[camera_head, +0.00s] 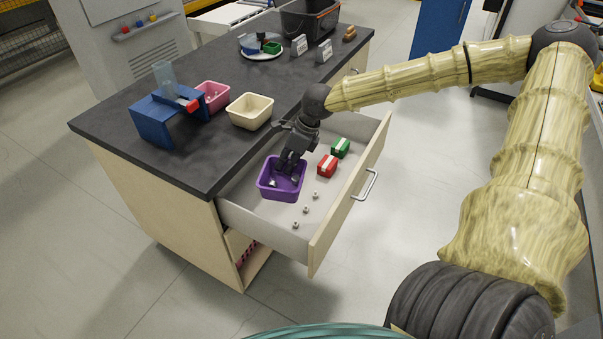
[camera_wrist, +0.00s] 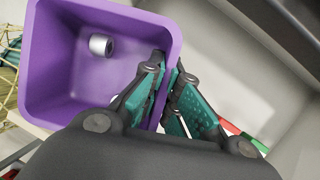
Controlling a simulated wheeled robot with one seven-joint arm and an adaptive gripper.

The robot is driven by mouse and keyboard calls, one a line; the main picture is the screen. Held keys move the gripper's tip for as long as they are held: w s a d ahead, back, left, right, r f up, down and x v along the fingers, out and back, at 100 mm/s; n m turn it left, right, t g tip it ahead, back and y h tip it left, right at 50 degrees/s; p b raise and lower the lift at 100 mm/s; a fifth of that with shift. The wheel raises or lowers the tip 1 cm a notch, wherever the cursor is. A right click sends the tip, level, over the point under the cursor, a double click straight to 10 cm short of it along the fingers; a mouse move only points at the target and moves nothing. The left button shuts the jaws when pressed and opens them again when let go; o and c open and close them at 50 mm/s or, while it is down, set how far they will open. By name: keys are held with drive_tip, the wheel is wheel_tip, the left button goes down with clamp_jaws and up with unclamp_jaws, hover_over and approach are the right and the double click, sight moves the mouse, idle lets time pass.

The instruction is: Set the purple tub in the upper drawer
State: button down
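The purple tub (camera_head: 281,190) is inside the outline of the open upper drawer (camera_head: 250,214), toward its near left end. I cannot tell whether its base touches the drawer floor. Small pale metal parts lie in it. My gripper (camera_head: 289,165) reaches down at the tub's far side. In the wrist view, the fingers of my gripper (camera_wrist: 168,72) straddle one wall of the purple tub (camera_wrist: 72,75), one inside and one outside, closed on the rim.
The drawer also holds a red box (camera_head: 327,166), a green box (camera_head: 340,148) and several small nuts (camera_head: 306,209). On the dark worktop (camera_head: 180,160) stand a cream tub (camera_head: 250,112), a pink tub (camera_head: 214,95) and a blue stand (camera_head: 155,125). A lower drawer (camera_head: 255,262) is slightly open.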

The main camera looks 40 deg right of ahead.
drive_tip(key=s+d+f+m+h+b, duration=0.4)
drive_tip(key=d+f+m+h+b, duration=0.45)
drive_tip(key=m+b, duration=0.9)
drive_tip(key=shift+w+a+f+m+y+p, duration=0.2)
drive_tip(key=shift+w+a+f+m, duration=0.45)
drive_tip(key=shift+w+f, duration=0.95)
drive_tip(key=shift+w+a+f+m+y+p, duration=0.15)
drive_tip(key=shift+w+a+f+m, duration=0.65)
drive_tip(key=shift+w, duration=1.35)
drive_tip(key=shift+w+a+f+m+y+p, duration=0.2)
drive_tip(key=shift+w+a+f+m, duration=0.25)
drive_tip(key=shift+w+f, duration=1.2)
drive_tip(key=shift+w+a+f, duration=0.2)
drive_tip(key=shift+w+f, duration=0.1)
drive_tip(key=shift+w, duration=0.3)
drive_tip(key=shift+w+a+f, duration=0.15)
drive_tip(key=shift+w+f, duration=0.15)
drive_tip(key=shift+w, duration=0.3)
drive_tip(key=c, duration=1.7)
unclamp_jaws()
drive_tip(key=shift+f, duration=0.1)
drive_tip(key=shift+o, duration=0.3)
